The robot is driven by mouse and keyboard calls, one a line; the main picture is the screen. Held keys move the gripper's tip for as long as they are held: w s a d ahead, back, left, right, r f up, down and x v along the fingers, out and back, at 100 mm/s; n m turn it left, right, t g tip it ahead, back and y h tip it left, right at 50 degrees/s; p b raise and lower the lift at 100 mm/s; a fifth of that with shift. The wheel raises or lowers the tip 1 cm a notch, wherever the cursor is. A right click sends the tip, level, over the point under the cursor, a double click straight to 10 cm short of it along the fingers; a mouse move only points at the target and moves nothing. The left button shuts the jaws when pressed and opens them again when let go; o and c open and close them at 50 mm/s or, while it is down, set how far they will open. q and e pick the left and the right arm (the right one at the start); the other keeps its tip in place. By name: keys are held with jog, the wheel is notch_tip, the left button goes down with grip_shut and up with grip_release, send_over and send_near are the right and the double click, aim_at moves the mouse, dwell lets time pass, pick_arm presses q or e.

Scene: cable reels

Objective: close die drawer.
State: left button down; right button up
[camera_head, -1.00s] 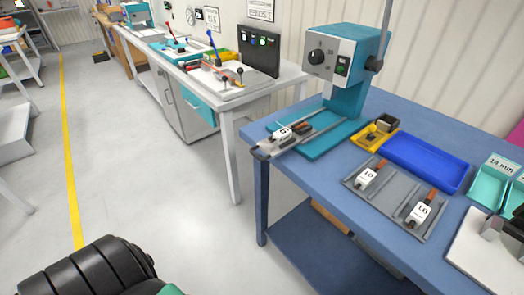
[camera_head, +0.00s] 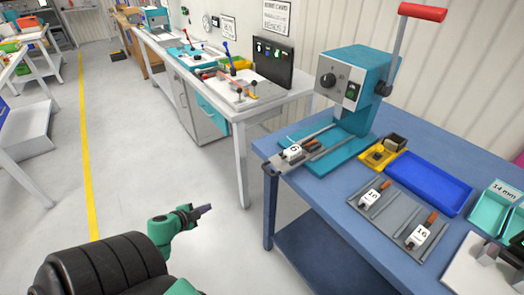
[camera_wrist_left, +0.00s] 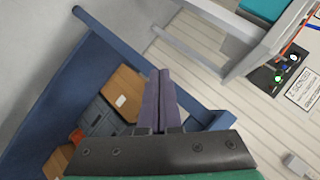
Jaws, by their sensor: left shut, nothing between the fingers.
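The teal press (camera_head: 365,77) stands on the blue bench. Its grey die drawer (camera_head: 275,165) sticks out from the press base past the bench's left edge, so it is open. A white die with a dark number (camera_head: 293,151) lies on the drawer. My left gripper (camera_head: 204,210) is shut and empty, over the floor left of the bench, lower in the picture than the drawer and apart from it. In the left wrist view its dark fingers (camera_wrist_left: 160,85) are together with nothing between them. The drawer is not clear in that view. My right gripper is not in view.
The bench (camera_head: 320,190) holds a yellow tray (camera_head: 377,160), a blue tray (camera_head: 428,184) and a grey plate (camera_head: 385,222) with dies 10 and 16. Cardboard boxes (camera_wrist_left: 125,92) sit under the bench. A white bench (camera_head: 238,112) stands behind. The floor between is clear.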

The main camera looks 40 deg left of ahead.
pick_arm(q)
jog(key=w+d+r+m+t+h+p, duration=0.1)
jog(key=w+r+m, duration=0.1)
jog(key=r, duration=0.5)
jog(key=w+d+r+m+t+h+p, duration=0.1)
jog(key=w+r+m, duration=0.2)
jog(key=r, duration=0.3)
jog(key=w+d+r+m+h, duration=0.2)
jog(key=d+r+m, duration=0.15)
jog(key=r, duration=0.35)
jog(key=m+g+h, duration=0.1)
jog(key=m+h, duration=0.1)
jog(key=m, duration=0.2)
send_near(270, 161)
jog(key=shift+n, duration=0.25)
jog(key=x, duration=0.6)
jog(key=shift+w+d, duration=0.1)
jog(key=shift+w, duration=0.05)
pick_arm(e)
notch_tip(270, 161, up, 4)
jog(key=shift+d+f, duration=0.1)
